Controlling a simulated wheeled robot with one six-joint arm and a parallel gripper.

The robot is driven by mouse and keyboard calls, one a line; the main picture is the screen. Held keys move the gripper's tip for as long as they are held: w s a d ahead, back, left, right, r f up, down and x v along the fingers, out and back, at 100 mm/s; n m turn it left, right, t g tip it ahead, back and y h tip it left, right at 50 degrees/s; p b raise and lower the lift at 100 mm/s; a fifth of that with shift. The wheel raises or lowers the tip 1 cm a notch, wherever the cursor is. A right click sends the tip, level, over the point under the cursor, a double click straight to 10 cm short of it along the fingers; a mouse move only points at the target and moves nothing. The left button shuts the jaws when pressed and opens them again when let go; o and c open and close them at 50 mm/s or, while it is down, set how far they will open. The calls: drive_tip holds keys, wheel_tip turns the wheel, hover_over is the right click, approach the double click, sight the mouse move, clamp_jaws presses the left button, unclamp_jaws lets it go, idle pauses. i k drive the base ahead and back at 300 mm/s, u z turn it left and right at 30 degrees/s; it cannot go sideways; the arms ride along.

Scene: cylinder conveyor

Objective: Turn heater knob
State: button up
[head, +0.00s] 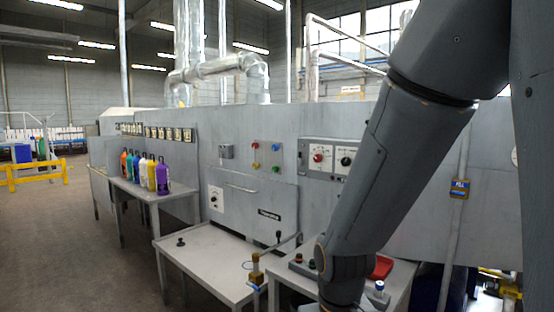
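A white panel with a black dial knob (214,199) is on the front of the large grey machine (255,195). To its right, a control box (330,157) carries a red knob (319,157) and a black knob (346,161). The labels are too small to read, so I cannot tell which knob is the heater's. My arm crosses the right of the view, and its lower links come down in front of the right-hand table. My gripper is not visible, and no part of my arm shows at any of these knobs.
A grey table (205,262) with a small black knob and a brass-coloured fitting (256,270) stands before the machine. A second table holds a red item (381,267). Coloured bottles (162,176) stand on a bench at left. Floor (60,245) at left is clear.

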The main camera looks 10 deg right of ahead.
sight(317, 158)
drive_tip(key=u, duration=0.05)
drive_tip(key=i, duration=1.05)
drive_tip(key=z, duration=0.6)
